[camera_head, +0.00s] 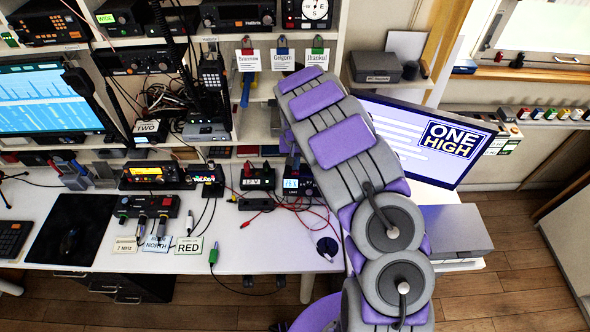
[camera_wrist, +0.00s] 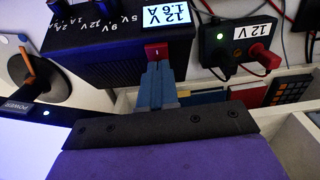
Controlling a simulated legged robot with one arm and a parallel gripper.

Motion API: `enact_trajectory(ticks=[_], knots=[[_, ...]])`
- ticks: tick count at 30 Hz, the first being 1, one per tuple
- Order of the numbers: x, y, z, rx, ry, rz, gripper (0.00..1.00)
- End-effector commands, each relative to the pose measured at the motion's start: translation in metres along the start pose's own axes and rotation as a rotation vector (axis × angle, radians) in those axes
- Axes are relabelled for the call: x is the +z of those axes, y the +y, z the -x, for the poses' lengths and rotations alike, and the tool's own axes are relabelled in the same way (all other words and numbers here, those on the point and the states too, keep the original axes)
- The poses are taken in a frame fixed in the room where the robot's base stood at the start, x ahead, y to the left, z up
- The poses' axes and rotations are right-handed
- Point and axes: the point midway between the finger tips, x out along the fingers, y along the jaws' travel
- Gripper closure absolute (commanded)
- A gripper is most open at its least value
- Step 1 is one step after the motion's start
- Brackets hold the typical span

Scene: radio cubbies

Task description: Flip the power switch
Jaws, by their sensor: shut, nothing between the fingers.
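A black power supply box (camera_wrist: 120,45) fills the upper left of the wrist view. It has a lit display (camera_wrist: 168,15) reading 12 V 1.6 A and several knobs marked with voltages and currents. A red rocker switch (camera_wrist: 156,51) sits on its lower right corner. My gripper (camera_wrist: 157,78) is shut and empty, with its fingertips just below the switch, overlapping or nearly touching it; contact cannot be told.
Red cables (camera_head: 318,215) lie on the desk. A monitor (camera_head: 425,135) stands right of my arm.

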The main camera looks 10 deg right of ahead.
Motion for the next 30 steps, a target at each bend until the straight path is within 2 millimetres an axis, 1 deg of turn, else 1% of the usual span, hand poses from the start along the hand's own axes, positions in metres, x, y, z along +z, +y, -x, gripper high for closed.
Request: enact_trajectory(ticks=[3, 8, 30], knots=[[0.000, 0.000, -0.002, 0.000, -0.002, 0.000, 1.00], [0.000, 0.000, 0.000, 0.001, -0.003, 0.000, 1.00], [0.000, 0.000, 0.053, 0.000, -0.001, 0.001, 1.00]])
